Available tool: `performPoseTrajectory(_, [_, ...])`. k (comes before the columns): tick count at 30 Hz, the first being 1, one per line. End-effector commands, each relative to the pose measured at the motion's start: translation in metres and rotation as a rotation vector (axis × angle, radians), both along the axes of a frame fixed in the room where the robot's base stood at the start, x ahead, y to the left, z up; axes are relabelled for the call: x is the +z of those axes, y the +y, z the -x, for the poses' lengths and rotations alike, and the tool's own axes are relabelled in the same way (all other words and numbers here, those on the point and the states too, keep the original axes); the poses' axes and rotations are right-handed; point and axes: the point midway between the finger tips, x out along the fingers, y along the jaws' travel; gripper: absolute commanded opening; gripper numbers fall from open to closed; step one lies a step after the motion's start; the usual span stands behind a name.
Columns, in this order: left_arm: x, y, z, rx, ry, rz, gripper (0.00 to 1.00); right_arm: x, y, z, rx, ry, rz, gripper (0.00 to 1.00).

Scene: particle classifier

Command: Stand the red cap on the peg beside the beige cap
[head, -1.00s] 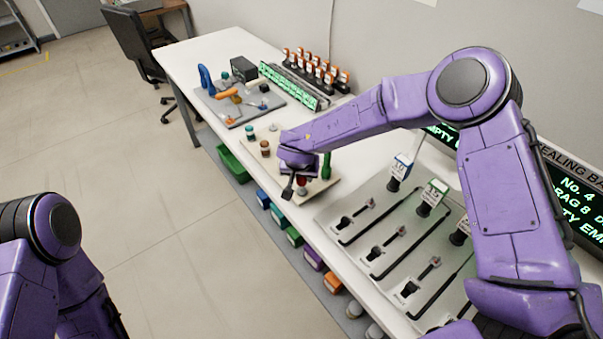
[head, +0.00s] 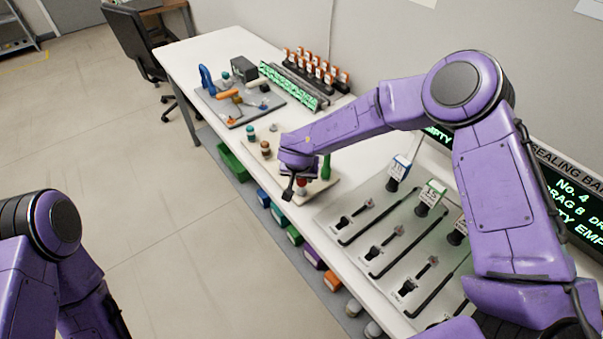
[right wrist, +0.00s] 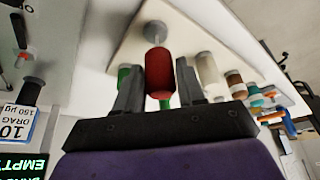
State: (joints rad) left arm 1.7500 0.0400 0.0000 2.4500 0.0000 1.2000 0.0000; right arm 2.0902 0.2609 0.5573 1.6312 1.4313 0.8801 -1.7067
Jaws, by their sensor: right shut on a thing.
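The red cap (right wrist: 158,72) is between the fingers of my right gripper (right wrist: 160,88), which is shut on it. In the head view the red cap (head: 302,183) shows just under my right gripper (head: 290,188), low over the board's near end. A grey peg (right wrist: 155,32) lies in line with the red cap's far end in the wrist view; I cannot tell whether they touch. The beige cap (right wrist: 207,70) stands beside the red one, apart from it, and is hidden by my arm in the head view. My left gripper is out of view.
The light board (head: 322,184) also holds a brown cap (head: 265,148) and a teal cap (head: 250,131). A green object (head: 326,166) stands behind my gripper. A panel with black slots (head: 350,235) lies to the right. A grey tool tray (head: 240,118) lies farther back.

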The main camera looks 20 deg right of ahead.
Motion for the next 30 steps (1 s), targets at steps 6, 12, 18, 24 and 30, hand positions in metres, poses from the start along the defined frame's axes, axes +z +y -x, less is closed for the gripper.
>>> performPoseTrajectory(6, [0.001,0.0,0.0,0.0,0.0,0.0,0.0,0.0,0.0,0.0,-0.001,-0.001,0.0,0.1])
performPoseTrajectory(12, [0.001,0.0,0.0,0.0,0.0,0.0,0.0,-0.001,0.0,0.0,-0.001,-0.001,0.0,0.1])
performPoseTrajectory(18, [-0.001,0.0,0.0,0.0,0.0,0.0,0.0,-0.006,0.0,0.0,-0.001,-0.001,0.0,0.1])
performPoseTrajectory(24, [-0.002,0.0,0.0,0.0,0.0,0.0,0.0,-0.011,0.0,0.0,-0.001,0.0,0.0,0.1])
performPoseTrajectory(30, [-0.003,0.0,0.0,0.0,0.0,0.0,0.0,-0.016,0.0,0.0,-0.001,0.0,0.0,0.1])
